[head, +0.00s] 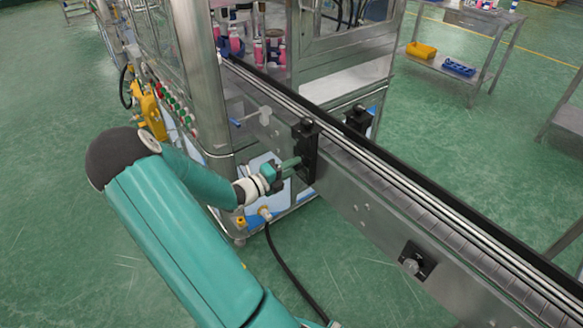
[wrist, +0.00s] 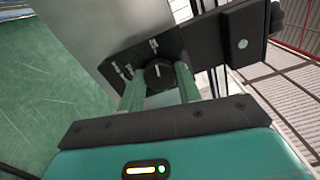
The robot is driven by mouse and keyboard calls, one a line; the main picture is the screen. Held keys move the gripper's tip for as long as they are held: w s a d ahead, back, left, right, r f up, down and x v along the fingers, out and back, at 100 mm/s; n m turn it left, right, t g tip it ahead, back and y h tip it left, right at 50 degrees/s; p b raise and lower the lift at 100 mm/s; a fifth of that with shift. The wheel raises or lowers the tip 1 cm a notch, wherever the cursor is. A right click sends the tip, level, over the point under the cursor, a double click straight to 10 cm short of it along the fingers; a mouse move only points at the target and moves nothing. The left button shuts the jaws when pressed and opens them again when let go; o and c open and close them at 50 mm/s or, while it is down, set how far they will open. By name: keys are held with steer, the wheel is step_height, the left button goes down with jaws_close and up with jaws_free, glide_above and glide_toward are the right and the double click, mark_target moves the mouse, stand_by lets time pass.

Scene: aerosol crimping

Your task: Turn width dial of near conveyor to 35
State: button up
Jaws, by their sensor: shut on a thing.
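The near conveyor (head: 345,195) runs from the machine toward the lower right in the head view. A black bracket (head: 306,152) is on its near side. In the wrist view the round black width dial (wrist: 159,74) with a white pointer line sits on the black plate (wrist: 215,42), with white marks around it. My gripper (head: 292,164) reaches the bracket from the left. In the wrist view its two green fingers (wrist: 160,82) are on either side of the dial and shut on it. The numbers by the marks are too small to read. In the head view the dial is hidden.
A second knob on a black plate (head: 413,262) is farther along the conveyor side. The machine (head: 195,60) with red and green buttons stands behind my arm. A black cable (head: 285,262) hangs below my gripper. Green floor is open at lower left.

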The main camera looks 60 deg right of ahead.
stand_by(0.4)
steer(key=o, duration=1)
steer(key=shift+c, duration=0.2)
steer(key=v, duration=1.4)
